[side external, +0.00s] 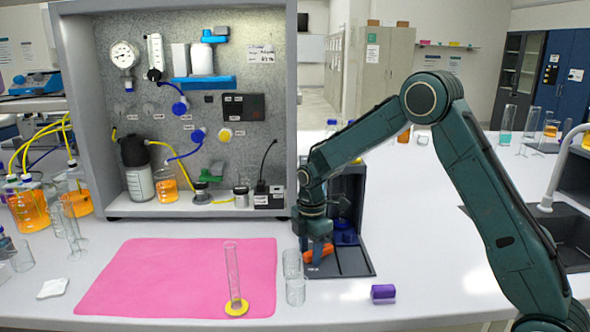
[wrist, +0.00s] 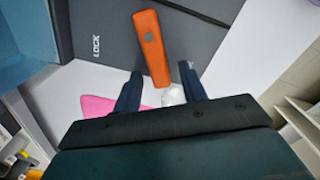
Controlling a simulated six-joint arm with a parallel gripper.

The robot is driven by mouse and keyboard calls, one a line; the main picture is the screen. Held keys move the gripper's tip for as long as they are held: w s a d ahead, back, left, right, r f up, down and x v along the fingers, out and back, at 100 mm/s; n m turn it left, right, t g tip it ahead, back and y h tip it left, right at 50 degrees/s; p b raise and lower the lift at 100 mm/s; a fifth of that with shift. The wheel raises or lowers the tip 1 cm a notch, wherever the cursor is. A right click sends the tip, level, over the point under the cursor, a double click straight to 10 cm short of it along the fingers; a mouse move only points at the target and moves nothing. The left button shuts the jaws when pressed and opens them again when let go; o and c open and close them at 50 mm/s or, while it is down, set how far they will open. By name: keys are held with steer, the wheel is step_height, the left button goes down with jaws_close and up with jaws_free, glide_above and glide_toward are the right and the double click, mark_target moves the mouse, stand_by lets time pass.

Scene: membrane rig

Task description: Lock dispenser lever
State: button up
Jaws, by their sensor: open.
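The dispenser (side external: 345,262) is a dark unit at the right end of the membrane rig, with a flat dark base on the bench. Its orange lever (side external: 318,254) lies low at the front left, under my gripper (side external: 319,238). In the wrist view the orange lever (wrist: 150,40) runs between the two dark fingers of my gripper (wrist: 160,72), its near end reaching between them. The gripper is open, with a gap visible on each side of the lever. The word LOCK (wrist: 96,46) is printed on the dark base, left of the lever. Contact with the lever cannot be told.
Clear glass beakers (side external: 295,290) stand just left of the dispenser base. A pink mat (side external: 170,280) with a tall cylinder on a yellow foot (side external: 236,306) lies further left. A purple block (side external: 383,293) lies to the right. The bench right of the dispenser is mostly clear.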

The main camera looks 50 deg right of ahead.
steer(key=shift+c, duration=0.4)
jaws_close()
steer(key=shift+w+m, duration=0.15)
steer(key=shift+m, duration=0.25)
steer(key=m, duration=0.1)
steer(key=w+m, duration=0.1)
steer(key=m, duration=0.1)
steer(key=d+m, duration=0.1)
steer(key=m, duration=0.1)
steer(key=shift+w+d, duration=0.1)
steer(key=shift+w, duration=0.3)
steer(key=m, duration=0.1)
steer(key=d+m, duration=0.1)
steer(key=m, duration=0.1)
steer(key=shift+w+d+m, duration=0.1)
steer(key=shift+w+m, duration=0.2)
steer(key=shift+w, duration=0.1)
steer(key=shift+w+d+m, duration=0.1)
steer(key=shift+d+m, duration=0.15)
steer(key=shift+m, duration=0.4)
steer(key=shift+w+d+m, duration=0.1)
steer(key=shift+d+m, duration=0.15)
steer(key=shift+m, duration=0.4)
